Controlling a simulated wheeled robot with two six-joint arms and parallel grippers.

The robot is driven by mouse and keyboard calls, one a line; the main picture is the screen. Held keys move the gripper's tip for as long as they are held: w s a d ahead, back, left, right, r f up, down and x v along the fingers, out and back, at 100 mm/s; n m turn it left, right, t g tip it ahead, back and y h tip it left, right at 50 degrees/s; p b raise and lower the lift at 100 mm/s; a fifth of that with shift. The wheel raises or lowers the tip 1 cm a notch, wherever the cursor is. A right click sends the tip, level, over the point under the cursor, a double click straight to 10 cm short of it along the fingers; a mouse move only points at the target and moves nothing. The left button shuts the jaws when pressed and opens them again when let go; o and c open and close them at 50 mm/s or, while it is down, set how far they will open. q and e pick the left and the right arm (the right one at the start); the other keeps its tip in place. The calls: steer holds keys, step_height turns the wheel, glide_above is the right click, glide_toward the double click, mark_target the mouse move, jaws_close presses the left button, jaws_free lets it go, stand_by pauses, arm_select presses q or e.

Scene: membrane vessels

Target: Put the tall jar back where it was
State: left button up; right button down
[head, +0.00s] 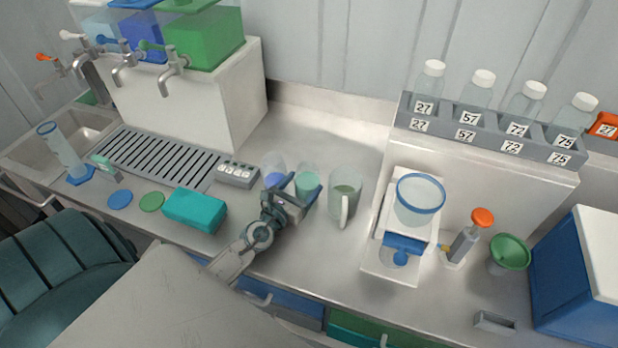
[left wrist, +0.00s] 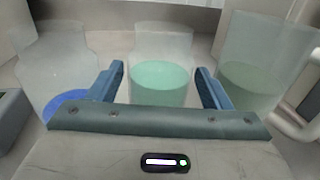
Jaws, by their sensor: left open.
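Three clear vessels stand close together on the steel counter. The left one (head: 273,163) has a shouldered neck and something blue in its base; it also shows in the left wrist view (left wrist: 57,70). The middle one (head: 309,176) holds teal liquid and shows in the left wrist view (left wrist: 161,82). The right one is a handled jug (head: 346,190) with dull green liquid. I cannot tell for sure which is the tall jar. My left gripper (head: 297,186) is open, its blue fingers on either side of the middle vessel in the wrist view. My right gripper is out of view.
A button box (head: 237,173), a teal sponge (head: 195,209) and a drain grille (head: 155,160) lie left. A white device (head: 377,255) carrying a blue-rimmed bowl (head: 420,201) stands right. A rack (head: 490,135) holds several numbered bottles. Counter behind the vessels is clear.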

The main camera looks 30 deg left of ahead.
arm_select(q)
steer(key=s+b, duration=0.1)
steer(key=s, duration=0.6)
steer(key=shift+f, duration=0.1)
steer(key=shift+s+b, duration=0.3)
steer(key=shift+s, duration=0.1)
